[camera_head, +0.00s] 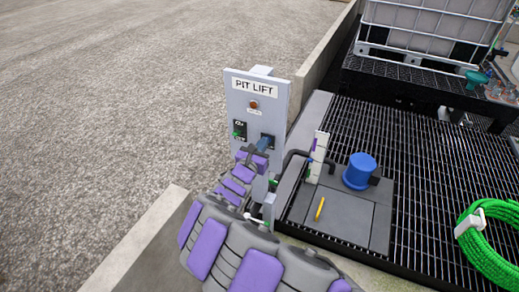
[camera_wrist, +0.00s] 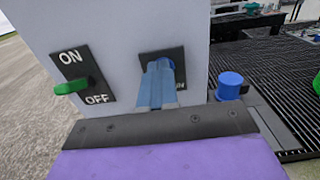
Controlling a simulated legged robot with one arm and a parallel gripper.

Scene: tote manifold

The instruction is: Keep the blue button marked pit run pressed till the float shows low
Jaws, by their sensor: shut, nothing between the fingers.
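A grey panel marked PIT LIFT (camera_head: 258,85) stands at the concrete edge. My gripper (camera_head: 267,138) is shut and empty. Its blue fingers (camera_wrist: 158,82) point at the black button plate (camera_wrist: 175,56) on the panel's right side. The fingertips cover the plate's middle, so the blue button is hidden. The tips look at or very near the plate; I cannot tell whether the button is pressed in. Only the end of the plate's lettering shows. A white upright gauge (camera_head: 319,153) stands right of the panel, with a purple mark in its upper part and green lower down.
A switch with a green lever (camera_wrist: 72,87), marked ON and OFF, sits left of the button plate. An orange-red lamp (camera_head: 253,104) is above. A blue cylinder (camera_head: 360,170) and yellow rod (camera_head: 320,208) are on the grey cover. A green hose (camera_head: 490,250) lies on the grating.

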